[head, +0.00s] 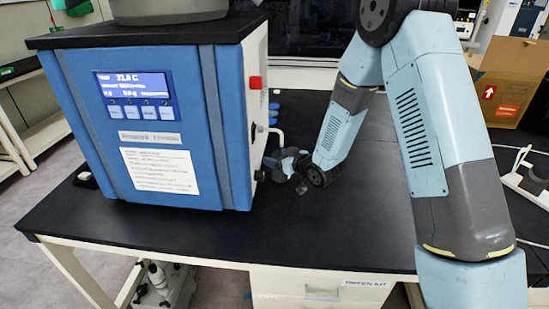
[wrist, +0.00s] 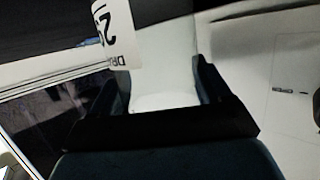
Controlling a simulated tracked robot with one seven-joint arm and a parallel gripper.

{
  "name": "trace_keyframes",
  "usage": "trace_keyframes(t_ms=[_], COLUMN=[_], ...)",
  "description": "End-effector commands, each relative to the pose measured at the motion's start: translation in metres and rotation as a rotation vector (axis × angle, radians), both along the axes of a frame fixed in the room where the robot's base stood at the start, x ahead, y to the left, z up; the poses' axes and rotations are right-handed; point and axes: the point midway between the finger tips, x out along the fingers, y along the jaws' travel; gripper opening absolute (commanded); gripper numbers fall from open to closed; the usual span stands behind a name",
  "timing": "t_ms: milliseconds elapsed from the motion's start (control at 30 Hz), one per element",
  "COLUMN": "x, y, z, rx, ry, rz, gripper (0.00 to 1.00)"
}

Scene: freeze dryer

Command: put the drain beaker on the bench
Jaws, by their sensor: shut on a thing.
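My gripper (wrist: 163,80) shows in the wrist view with a dark finger on each side and a pale surface between them. A white label with large digits and letters starting "DR" marks the drain beaker (wrist: 115,40), which my gripper is shut on; its outline is hard to make out. In the head view my gripper (head: 285,165) is low beside the right side of the blue freeze dryer (head: 225,130), close above the black bench (head: 350,235). The beaker cannot be told apart there.
A cardboard box (head: 510,75) stands at the back right. A white object with a cable (head: 530,185) lies at the right edge. The bench front is clear.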

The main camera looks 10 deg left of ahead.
Motion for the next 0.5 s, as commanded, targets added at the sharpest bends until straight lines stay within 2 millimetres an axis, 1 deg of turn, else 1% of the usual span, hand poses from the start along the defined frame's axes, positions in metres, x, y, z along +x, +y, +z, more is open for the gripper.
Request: trace_keyframes(t_ms=[500], x=[0.0], y=[0.0006], z=[-0.006], rx=[0.001], ry=[0.0], rz=[0.001], gripper=[0.4])
